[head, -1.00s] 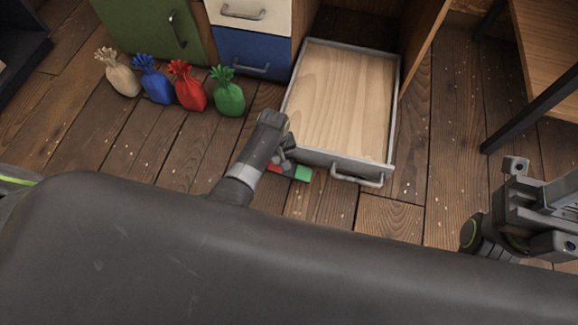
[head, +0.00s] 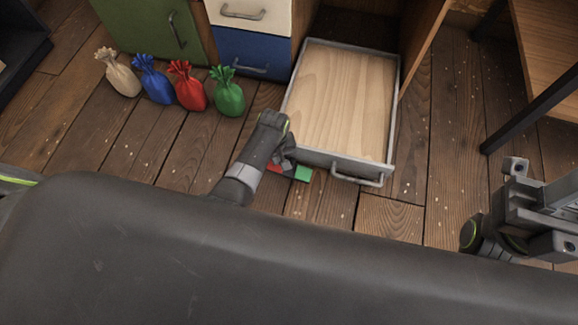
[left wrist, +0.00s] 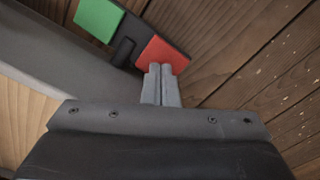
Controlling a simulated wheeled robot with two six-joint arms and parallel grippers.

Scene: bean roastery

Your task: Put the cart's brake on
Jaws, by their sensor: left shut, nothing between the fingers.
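The cart (head: 392,150) looks like a low tray with a wooden floor, a grey rim and a front handle. Beside its near left corner is a small dark brake bar with a green end (head: 303,174) and a red end (head: 273,168). In the left wrist view I see the green end (left wrist: 99,18), the red end (left wrist: 163,55) and a black lever piece (left wrist: 122,52) between them. My left gripper (head: 284,160) is shut and empty. Its fingertips (left wrist: 160,68) are at the red end; I cannot tell whether they touch. My right gripper (head: 532,205) is far right, its jaws unclear.
Several tied bags, including a red one (head: 187,87) and a green one (head: 228,92), stand on the floor at left. Behind are a green cabinet (head: 140,25) and a blue drawer (head: 250,55). A dark-legged table (head: 545,45) is at right.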

